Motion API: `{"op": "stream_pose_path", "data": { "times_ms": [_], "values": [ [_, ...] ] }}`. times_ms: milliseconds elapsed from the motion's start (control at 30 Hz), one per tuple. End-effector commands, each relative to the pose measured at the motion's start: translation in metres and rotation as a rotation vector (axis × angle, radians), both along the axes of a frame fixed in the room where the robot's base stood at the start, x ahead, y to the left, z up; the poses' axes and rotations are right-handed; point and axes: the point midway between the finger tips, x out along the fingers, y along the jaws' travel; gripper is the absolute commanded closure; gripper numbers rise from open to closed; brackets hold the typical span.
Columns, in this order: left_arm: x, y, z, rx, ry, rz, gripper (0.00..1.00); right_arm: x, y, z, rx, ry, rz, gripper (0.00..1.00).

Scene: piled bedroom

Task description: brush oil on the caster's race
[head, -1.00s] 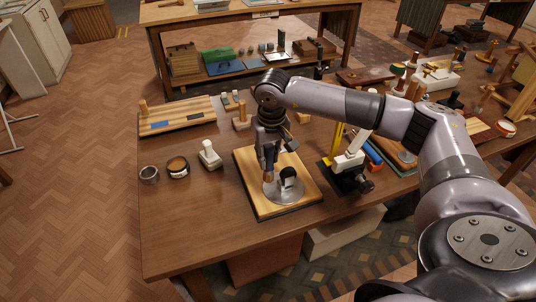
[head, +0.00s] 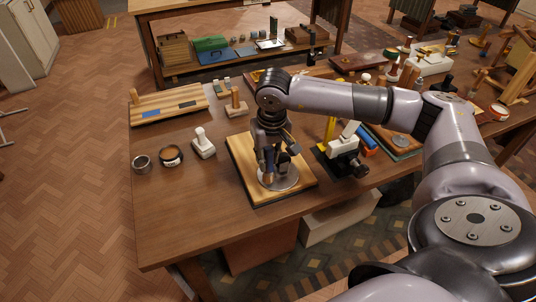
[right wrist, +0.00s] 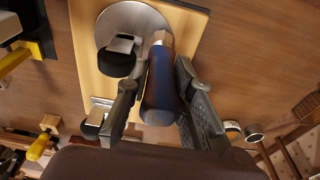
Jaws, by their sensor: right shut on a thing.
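The caster stands on the wooden board (head: 240,153). Its round metal plate (head: 280,183) lies on the board, and its black wheel (right wrist: 117,62) shows beside the brush in the right wrist view. My right gripper (head: 270,162) is shut on the blue handle of the brush (right wrist: 161,92), which points down at the caster. The brush's light ferrule reaches over the plate in the right wrist view; its tip is too small to tell whether it touches the race. A dark tin with amber contents (head: 171,155) stands left of the board. My left gripper is not in view.
An empty-looking metal tin (head: 141,164) and a white-handled block (head: 202,142) stand left of the board. A black-and-white device (head: 343,155) stands close on its right. A striped wooden rack (head: 168,104) lies behind. The table's front left is clear.

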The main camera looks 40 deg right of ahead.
Motion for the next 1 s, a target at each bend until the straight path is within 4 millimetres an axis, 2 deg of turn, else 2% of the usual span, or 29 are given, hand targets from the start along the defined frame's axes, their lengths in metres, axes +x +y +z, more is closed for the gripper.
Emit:
{"op": "stream_pose_path", "data": {
  "times_ms": [100, 1000],
  "values": [
    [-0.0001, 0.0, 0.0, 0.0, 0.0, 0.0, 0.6, -0.0008, -0.0001, -0.0093, 0.0, 0.003, 0.0, 1.0],
    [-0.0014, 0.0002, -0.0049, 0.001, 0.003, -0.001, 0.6, -0.0004, 0.0002, -0.0137, 0.0, 0.002, 0.0, 1.0]
  ]
}}
